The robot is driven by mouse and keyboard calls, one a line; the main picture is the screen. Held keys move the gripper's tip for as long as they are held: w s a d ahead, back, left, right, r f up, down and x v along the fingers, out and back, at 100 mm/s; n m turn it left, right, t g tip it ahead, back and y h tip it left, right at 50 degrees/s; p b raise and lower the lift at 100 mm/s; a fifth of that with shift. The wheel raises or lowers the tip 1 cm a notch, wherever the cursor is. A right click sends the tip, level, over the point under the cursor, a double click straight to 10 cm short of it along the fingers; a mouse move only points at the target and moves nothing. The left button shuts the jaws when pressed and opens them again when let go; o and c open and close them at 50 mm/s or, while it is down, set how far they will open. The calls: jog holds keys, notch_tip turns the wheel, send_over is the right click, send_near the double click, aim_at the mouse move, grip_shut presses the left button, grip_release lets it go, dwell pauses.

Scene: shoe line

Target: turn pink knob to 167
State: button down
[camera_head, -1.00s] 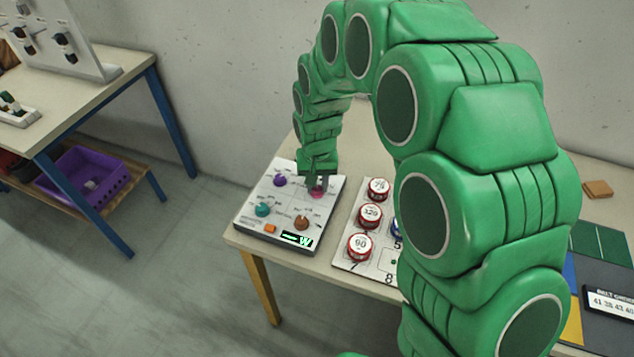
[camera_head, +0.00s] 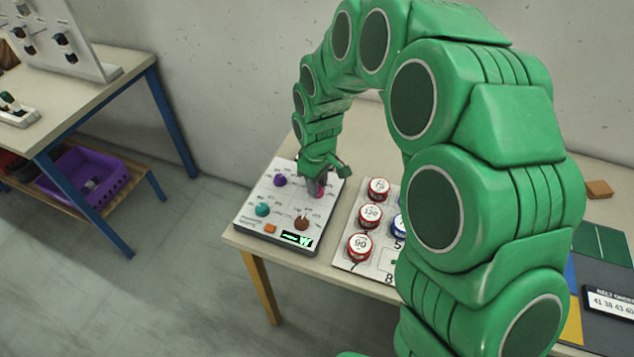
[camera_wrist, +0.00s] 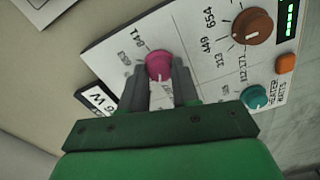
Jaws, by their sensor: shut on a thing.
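The pink knob (camera_wrist: 159,65) is on the white control panel (camera_head: 285,244), between the two dark fingers of my gripper (camera_wrist: 162,80) in the wrist view. My gripper is shut on the knob. A pale pointer mark shows on the knob's lower part in the wrist view. In the head view my gripper (camera_head: 318,187) comes down over the panel's upper right and mostly covers the knob.
The panel also bears a purple knob (camera_head: 280,181), a teal knob (camera_head: 262,210), a brown knob (camera_head: 302,223), an orange button (camera_head: 270,229) and a green-lit display (camera_head: 298,239). A board with red numbered discs (camera_head: 370,215) stands just to the right.

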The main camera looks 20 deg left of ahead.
jog(key=shift+n, duration=0.9)
jog(key=c, duration=0.8)
grip_release()
jog(key=shift+r, duration=3.9)
